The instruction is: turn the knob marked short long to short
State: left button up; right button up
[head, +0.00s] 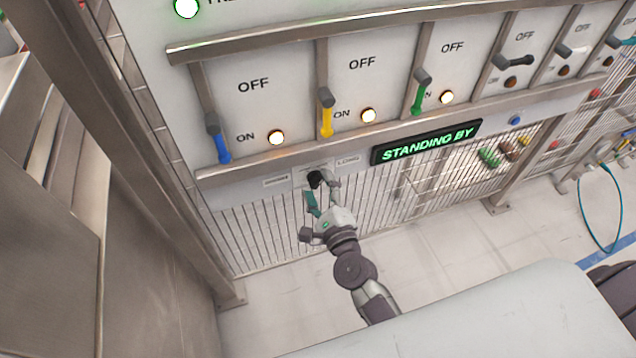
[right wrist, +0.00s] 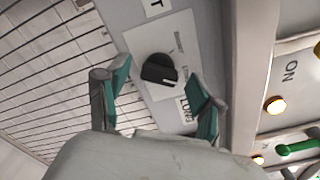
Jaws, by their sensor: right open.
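The black knob (head: 315,179) sits on a pale plate on the panel's lower strip, between a blurred label (head: 276,181) on its left and the LONG label (head: 347,160) on its right. In the right wrist view the knob (right wrist: 158,70) has a light mark near its lower right end; its exact setting is hard to tell. The LONG label (right wrist: 184,108) is partly behind a finger. My right gripper (head: 323,190) is open in front of the knob. Its green-padded fingers stand on either side of the knob, with visible gaps. My left gripper is not in view.
Above the knob are blue (head: 220,145), yellow (head: 326,115) and green (head: 418,95) levers with lit ON lamps. A STANDING BY display (head: 425,142) is to the right. Wire mesh (head: 260,235) lies below the panel. A metal post (head: 130,130) stands at left.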

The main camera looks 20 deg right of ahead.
jog(key=shift+w, duration=0.35)
jog(key=c, duration=1.1)
jog(key=shift+c, duration=0.2)
